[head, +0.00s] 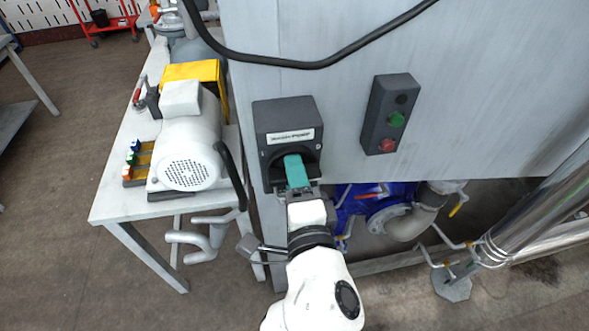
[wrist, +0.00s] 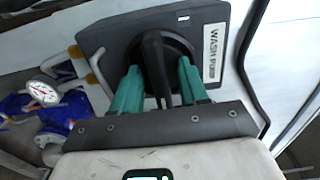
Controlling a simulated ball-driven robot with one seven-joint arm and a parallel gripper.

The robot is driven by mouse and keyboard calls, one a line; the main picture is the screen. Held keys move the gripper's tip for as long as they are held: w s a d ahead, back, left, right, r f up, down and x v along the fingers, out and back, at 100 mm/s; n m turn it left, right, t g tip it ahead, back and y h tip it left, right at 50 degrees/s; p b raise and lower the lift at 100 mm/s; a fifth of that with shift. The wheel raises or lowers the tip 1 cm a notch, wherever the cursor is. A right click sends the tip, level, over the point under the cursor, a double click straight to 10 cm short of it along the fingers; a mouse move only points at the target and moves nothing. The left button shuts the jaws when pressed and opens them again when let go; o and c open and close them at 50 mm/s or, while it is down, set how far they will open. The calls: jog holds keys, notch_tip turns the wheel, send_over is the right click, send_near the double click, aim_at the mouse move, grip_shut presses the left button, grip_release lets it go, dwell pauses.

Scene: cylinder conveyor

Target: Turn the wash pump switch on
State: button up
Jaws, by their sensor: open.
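The wash pump switch is a dark grey box (head: 283,115) on the cabinet's front face. Its white label reads WASH PUMP in the wrist view, where the box (wrist: 112,38) fills the upper middle. A black rotary handle (wrist: 154,60) stands out from its round dial. My gripper (head: 296,166) is at the front of the switch in the head view and hides most of the handle. In the wrist view my gripper (wrist: 158,78) is open, with one teal finger on each side of the handle. I cannot tell whether either finger touches it.
A button box (head: 391,114) with green and red buttons is to the right of the switch. A table (head: 112,205) with a white motor (head: 189,150) stands close on the left. A black cable (head: 290,63) hangs above. A blue pump (head: 362,203) and pipes sit below the cabinet.

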jog(key=shift+w, duration=0.15)
jog(key=shift+c, duration=0.2)
grip_shut()
